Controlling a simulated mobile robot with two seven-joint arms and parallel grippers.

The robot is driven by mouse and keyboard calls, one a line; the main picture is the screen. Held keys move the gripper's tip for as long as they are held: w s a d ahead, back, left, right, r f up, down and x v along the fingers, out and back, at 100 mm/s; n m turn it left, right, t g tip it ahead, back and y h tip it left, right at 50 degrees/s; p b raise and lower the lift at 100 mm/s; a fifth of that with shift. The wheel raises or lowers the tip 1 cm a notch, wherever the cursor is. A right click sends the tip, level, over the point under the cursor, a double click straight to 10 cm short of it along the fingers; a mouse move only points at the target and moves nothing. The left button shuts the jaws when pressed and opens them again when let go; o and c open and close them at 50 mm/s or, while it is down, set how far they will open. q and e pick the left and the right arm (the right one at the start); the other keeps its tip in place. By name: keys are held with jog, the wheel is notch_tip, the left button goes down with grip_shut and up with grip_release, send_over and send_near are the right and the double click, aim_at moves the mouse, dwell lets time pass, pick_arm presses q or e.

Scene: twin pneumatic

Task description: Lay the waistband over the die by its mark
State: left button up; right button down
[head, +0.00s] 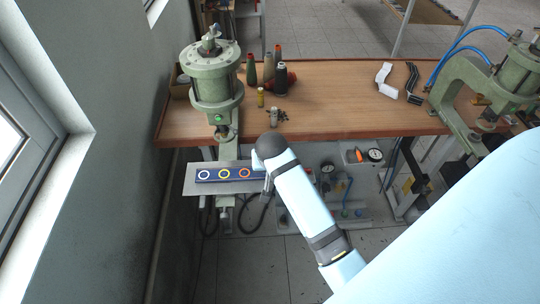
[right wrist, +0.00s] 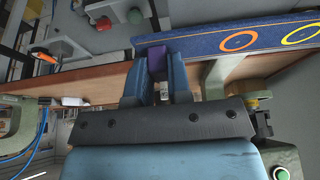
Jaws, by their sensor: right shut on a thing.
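The waistband (head: 215,176) is a dark navy strip with white, yellow and orange rings along it. In the head view it lies across, or just above, a grey plate (head: 199,188) under the left green press (head: 214,85). I cannot tell if they touch. The die is not clearly seen and may be hidden under the band. My right gripper (right wrist: 160,72) is shut on the band's right end, with a purple patch (right wrist: 157,62) between its fingers. The band (right wrist: 200,47) also shows in the right wrist view, with orange and yellow rings. My left gripper is not in view.
A wooden bench (head: 330,105) behind carries thread cones (head: 281,78), a small yellow bottle (head: 260,97) and a white folded piece (head: 385,79). A second green press (head: 462,90) with blue hoses stands at the right. A wall and window close off the left.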

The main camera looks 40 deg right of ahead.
jog(key=shift+f, duration=0.35)
dwell(1.9)
jog(key=c, duration=1)
grip_release()
